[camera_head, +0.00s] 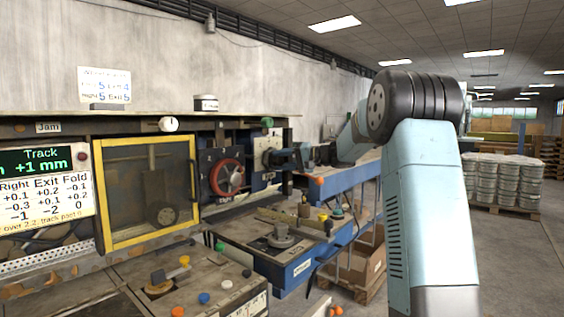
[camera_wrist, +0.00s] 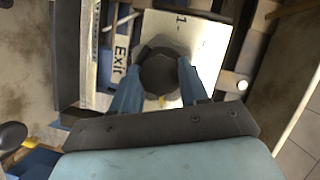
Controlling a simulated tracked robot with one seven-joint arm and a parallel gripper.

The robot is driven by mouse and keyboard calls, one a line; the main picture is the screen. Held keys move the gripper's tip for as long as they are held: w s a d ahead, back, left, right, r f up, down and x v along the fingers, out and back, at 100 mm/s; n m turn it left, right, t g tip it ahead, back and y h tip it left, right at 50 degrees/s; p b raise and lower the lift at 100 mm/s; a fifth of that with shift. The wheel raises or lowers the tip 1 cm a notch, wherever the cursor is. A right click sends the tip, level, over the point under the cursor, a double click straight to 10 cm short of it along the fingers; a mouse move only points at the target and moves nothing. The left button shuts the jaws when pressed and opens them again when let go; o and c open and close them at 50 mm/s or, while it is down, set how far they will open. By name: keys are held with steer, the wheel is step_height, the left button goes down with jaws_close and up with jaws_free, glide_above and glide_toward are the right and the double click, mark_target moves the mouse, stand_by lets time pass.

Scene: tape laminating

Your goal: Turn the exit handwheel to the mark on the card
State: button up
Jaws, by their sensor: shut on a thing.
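The exit handwheel (camera_wrist: 160,75) is a dark, faceted round knob in the wrist view. It stands before a pale dial plate (camera_wrist: 210,45) with a "1" near the top and a small yellow mark by the knob's lower edge. A label reading "Exit" (camera_wrist: 121,60) is at its left. My gripper (camera_wrist: 160,68) has its two blue fingers on either side of the knob, shut on it. In the head view my gripper (camera_head: 290,157) reaches the machine's right end and largely hides the knob.
A display (camera_head: 35,162) reads "Track" and "+1 mm", above a correction table (camera_head: 45,204). A yellow-framed window (camera_head: 148,190) and a red-rimmed wheel (camera_head: 227,177) are left of my gripper. A blue bench (camera_head: 340,182) extends behind. The aisle at right is open floor.

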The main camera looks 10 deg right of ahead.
steer(key=shift+d+f+m, duration=0.1)
steer(key=shift+d+m, duration=0.05)
steer(key=shift+m, duration=0.15)
steer(key=o, duration=0.8)
steer(key=shift+o, duration=1.3)
steer(key=v, duration=1.3)
steer(key=shift+d, duration=0.35)
steer(key=shift+s+a+f, duration=0.1)
steer(key=shift+s, duration=0.1)
